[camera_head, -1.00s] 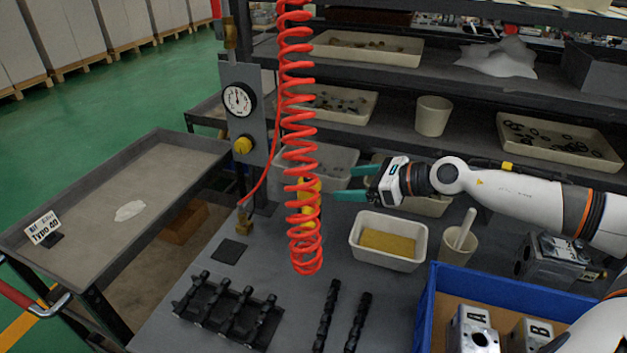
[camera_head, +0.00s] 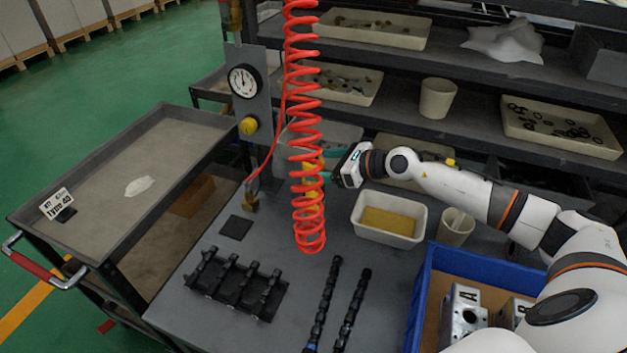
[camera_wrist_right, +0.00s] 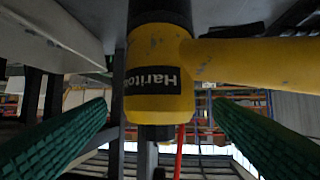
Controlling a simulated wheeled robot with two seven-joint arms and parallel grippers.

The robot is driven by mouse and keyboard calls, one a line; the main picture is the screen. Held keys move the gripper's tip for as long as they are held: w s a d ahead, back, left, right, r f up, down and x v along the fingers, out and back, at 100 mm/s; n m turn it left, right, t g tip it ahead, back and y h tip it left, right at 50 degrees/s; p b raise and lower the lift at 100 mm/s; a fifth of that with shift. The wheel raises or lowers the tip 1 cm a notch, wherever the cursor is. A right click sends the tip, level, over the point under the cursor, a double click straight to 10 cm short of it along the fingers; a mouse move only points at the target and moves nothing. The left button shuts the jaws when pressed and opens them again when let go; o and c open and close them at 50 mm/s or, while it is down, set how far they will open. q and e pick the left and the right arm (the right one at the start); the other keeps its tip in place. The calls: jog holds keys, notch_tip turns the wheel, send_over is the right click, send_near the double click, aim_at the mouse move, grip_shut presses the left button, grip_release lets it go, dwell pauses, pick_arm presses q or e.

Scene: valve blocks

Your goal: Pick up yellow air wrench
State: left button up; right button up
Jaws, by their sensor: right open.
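The yellow air wrench (camera_wrist_right: 158,62) with black parts hangs behind the red coiled hose (camera_head: 305,130), which partly hides it in the head view. In the right wrist view its body sits between my green fingers, with a yellow section reaching right. My right gripper (camera_wrist_right: 160,104) is open, one finger on each side of the wrench, with visible gaps. In the head view the right gripper's fingers reach left behind the coil, at the wrench, and their tips are partly hidden. My left gripper is not in view.
A tray with a yellow sponge (camera_head: 388,221) and a white cup (camera_head: 456,228) stand near my right arm. A blue crate (camera_head: 480,262) with metal blocks is at front right. A gauge panel (camera_head: 246,100) stands left of the hose. Black racks and shafts (camera_head: 236,285) lie in front.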

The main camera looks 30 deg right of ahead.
jog(key=x, duration=0.3)
jog(key=shift+w+f, duration=0.1)
jog(key=shift+f, duration=0.15)
jog(key=shift+c, duration=0.2)
jog(key=c, duration=1.2)
jog(key=shift+w+r, duration=0.1)
jog(key=shift+r, duration=0.15)
jog(key=shift+c, duration=0.7)
